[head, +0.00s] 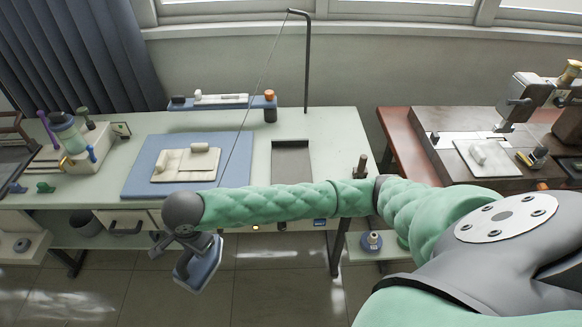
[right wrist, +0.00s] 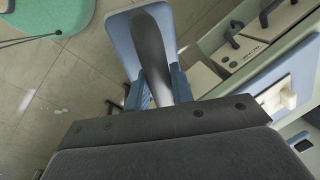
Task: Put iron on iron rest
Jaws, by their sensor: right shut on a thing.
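The iron (head: 204,263), blue and grey, hangs tilted in front of the table's front edge, below the tabletop in the head view. My right gripper (head: 188,243) is shut on it. In the right wrist view the iron's pale blue body (right wrist: 124,38) and its dark grey handle (right wrist: 149,48) show, with the handle between my fingers. A dark rectangular plate, which looks like the iron rest (head: 291,165), lies empty on the tabletop, right of the blue mat. My left gripper is in neither view.
The pale green table (head: 336,140) holds a blue mat (head: 142,178) with a folded cream cloth (head: 186,165), and a small rear shelf (head: 222,102). A thin cord runs down from a dark pole (head: 307,62). A sewing machine (head: 521,100) stands on the right table.

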